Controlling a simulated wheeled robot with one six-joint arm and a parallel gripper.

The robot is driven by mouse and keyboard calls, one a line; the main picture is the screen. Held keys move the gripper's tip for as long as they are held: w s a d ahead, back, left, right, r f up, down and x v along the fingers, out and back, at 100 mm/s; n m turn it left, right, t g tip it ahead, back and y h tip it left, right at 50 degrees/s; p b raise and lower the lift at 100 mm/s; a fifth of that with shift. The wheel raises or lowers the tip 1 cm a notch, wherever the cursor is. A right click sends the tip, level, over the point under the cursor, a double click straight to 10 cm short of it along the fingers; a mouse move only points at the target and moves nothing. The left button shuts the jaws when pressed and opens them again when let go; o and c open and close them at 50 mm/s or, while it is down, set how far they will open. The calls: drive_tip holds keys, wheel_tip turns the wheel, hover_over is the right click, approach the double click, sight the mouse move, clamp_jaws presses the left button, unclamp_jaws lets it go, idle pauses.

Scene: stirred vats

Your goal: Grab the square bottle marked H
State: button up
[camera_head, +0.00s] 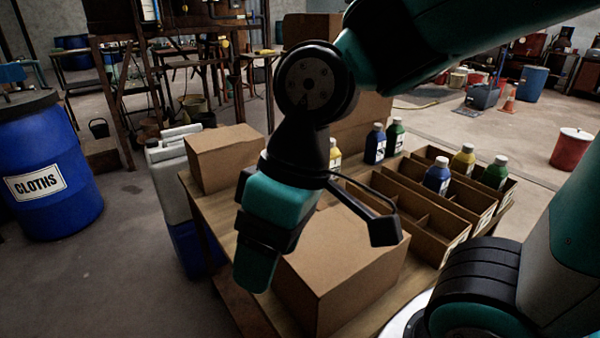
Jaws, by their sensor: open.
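Several small bottles with white caps stand on the wooden table. A blue bottle (375,146) and a green bottle (396,138) stand side by side behind the dividers. A yellow bottle (335,156) to their left is partly hidden by my arm. Another blue bottle (438,178), a yellow bottle (463,162) and a green bottle (495,174) stand in the compartment boxes. Their label letters are too small to read, so I cannot tell which is marked H. My gripper (258,268) is open, pointing down beside the front carton, apart from all bottles.
Brown divider boxes (424,222) fill the table's right side. A large closed carton (340,268) stands at the front, a smaller carton (222,158) at the back left. A blue barrel marked CLOTHS (40,180) stands left.

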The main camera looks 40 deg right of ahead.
drive_tip(key=w+d+r+m+h+p, duration=0.1)
drive_tip(key=w+d+r+m+p, duration=0.15)
drive_tip(key=w, duration=0.55)
drive_tip(key=w+d+r+m+p, duration=0.2)
drive_tip(key=w+r+m+p, duration=0.2)
drive_tip(key=w, duration=0.4)
drive_tip(key=w+d+m+h+p, duration=0.2)
drive_tip(key=w+d+m+p, duration=0.55)
drive_tip(key=w, duration=0.85)
drive_tip(key=w+d+f+m+h+p, duration=0.1)
drive_tip(key=w+d+f+m, duration=0.2)
drive_tip(key=w+d+m, duration=0.5)
drive_tip(key=shift+n, duration=0.3)
drive_tip(key=f+p, duration=0.1)
drive_tip(key=f, duration=0.2)
drive_tip(key=s+f, duration=0.1)
drive_tip(key=f, duration=0.3)
drive_tip(key=d+f+p, duration=0.1)
drive_tip(key=f, duration=0.3)
drive_tip(key=shift+s+f+p, duration=0.15)
drive_tip(key=shift+f+p, duration=0.05)
drive_tip(key=shift+p, duration=0.1)
drive_tip(key=shift+d+f+p, duration=0.15)
drive_tip(key=shift+f+p, duration=0.4)
drive_tip(key=shift+f, duration=0.85)
drive_tip(key=shift+d+f+p, duration=0.1)
drive_tip(key=shift+f+p, duration=0.4)
drive_tip(key=shift+f, duration=0.9)
drive_tip(key=shift+c, duration=0.2)
